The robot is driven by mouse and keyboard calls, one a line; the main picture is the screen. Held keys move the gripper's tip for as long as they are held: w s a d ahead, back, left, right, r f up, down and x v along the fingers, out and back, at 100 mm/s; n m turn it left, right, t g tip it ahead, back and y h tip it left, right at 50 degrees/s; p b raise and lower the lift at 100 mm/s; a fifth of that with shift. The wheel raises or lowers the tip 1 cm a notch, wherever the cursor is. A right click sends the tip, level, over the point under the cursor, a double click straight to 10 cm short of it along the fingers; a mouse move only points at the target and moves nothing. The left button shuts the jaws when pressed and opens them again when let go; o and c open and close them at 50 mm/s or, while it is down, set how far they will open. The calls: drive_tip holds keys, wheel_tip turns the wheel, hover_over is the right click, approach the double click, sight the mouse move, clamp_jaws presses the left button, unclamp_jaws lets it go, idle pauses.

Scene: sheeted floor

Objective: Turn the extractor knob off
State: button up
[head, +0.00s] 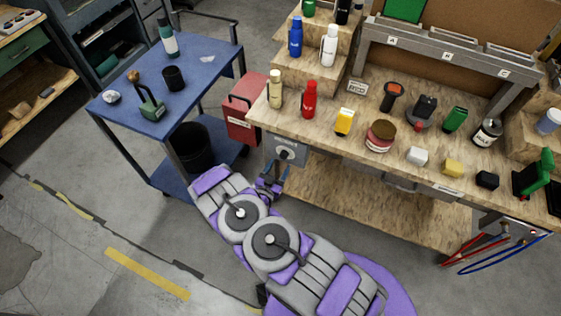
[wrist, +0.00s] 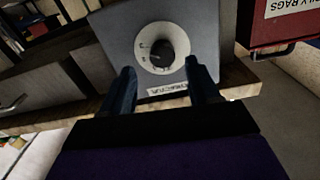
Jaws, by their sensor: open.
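The extractor knob (wrist: 157,54) is a black dial on a round white plate, set in a grey control box (wrist: 205,32). In the head view the box (head: 281,149) hangs under the front left edge of the workbench, with the knob (head: 284,154) small on its face. My gripper (wrist: 163,92) is open, its two dark fingers apart below and to either side of the knob in the wrist view. Nothing is between the fingers but a clear view of the box and a label. In the head view my gripper (head: 270,187) is just below the box. Whether the fingers touch the box I cannot tell.
A red box (head: 240,118) labelled for rags stands left of the control box. A blue cart (head: 195,95) with a black bin (head: 192,147) is further left. Bottles and blocks crowd the workbench top (head: 320,138). The floor (head: 90,215) at lower left is open.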

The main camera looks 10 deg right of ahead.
sight(283, 157)
drive_tip(key=x, duration=0.3)
drive_tip(key=shift+s+d, duration=0.15)
drive_tip(key=shift+w, duration=0.3)
drive_tip(key=shift+w+a, duration=0.25)
drive_tip(key=shift+a, duration=0.2)
drive_tip(key=shift+d, duration=0.65)
drive_tip(key=c, duration=0.4)
drive_tip(key=shift+a, duration=0.35)
drive_tip(key=c, duration=0.6)
